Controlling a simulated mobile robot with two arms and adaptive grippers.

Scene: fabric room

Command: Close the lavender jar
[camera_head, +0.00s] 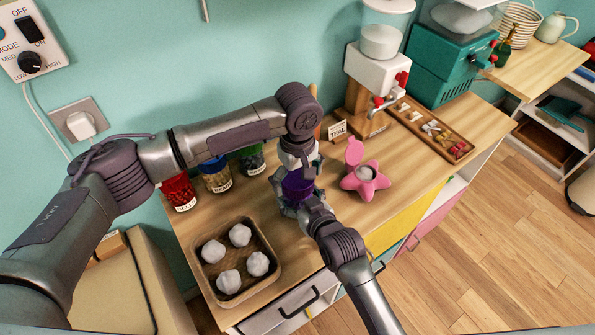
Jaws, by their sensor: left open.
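The purple jar (298,187), which looks like the lavender jar, stands on the wooden counter, partly hidden by my arms. My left gripper (297,165) points down just over its top and is open. Whether a lid is on the jar or between the fingers is hidden. My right gripper (296,203) comes in from the lower right and is at the near side of the jar. Its fingers overlap the jar in the picture, so I cannot tell whether they grip it.
Red (178,192), yellow-brown (216,176) and green (252,160) jars stand to the left. A wooden tray (274,262) with several white lumps lies in front. A pink star-shaped container (364,183) with its lid raised is to the right, near a "TEAL" sign (338,130).

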